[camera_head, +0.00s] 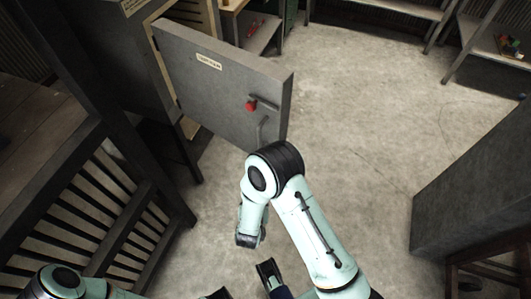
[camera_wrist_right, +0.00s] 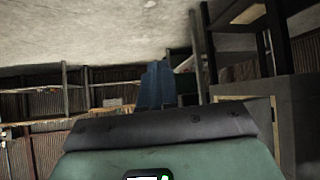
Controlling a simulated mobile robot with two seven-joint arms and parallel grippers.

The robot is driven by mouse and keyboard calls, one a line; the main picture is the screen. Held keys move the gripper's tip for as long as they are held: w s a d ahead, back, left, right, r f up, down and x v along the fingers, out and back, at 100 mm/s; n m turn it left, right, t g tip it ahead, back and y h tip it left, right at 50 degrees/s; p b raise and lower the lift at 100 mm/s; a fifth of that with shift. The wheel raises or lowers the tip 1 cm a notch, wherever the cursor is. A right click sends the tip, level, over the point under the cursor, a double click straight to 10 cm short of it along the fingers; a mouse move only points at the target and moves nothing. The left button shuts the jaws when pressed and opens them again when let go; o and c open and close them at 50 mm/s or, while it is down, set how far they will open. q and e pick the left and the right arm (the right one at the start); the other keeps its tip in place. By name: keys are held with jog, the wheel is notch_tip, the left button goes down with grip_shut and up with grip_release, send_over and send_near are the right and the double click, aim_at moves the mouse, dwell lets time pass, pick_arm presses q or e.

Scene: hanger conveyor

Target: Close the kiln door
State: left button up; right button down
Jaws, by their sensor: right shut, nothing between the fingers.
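The kiln door (camera_head: 222,84), a thick grey slab with a small label, stands swung open from the kiln (camera_head: 133,50). A red knob (camera_head: 251,106) and a bar handle (camera_head: 262,129) sit near its free edge. My right arm bends in front of the door's lower corner in the head view, and its elbow overlaps that corner; I cannot tell if they touch. My right gripper (camera_wrist_right: 155,86) shows in the right wrist view as dark blue fingers, shut and empty.
A dark slatted frame (camera_head: 100,205) stands at the left, near the kiln. A grey block (camera_head: 480,180) stands at the right. Shelves (camera_head: 490,45) line the back. The concrete floor (camera_head: 360,120) right of the door is clear.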

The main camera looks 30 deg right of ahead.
jog(key=w+a+r+m+t+h, duration=0.25)
jog(key=r+h, duration=0.25)
jog(key=r, duration=0.8)
jog(key=m+g+h, duration=0.3)
jog(key=m+h, duration=0.1)
jog(key=h, duration=0.2)
send_near(274, 139)
jog(key=shift+t+y, duration=0.3)
jog(key=shift+t, duration=0.05)
jog(key=x, duration=0.7)
jog(key=shift+s, duration=0.25)
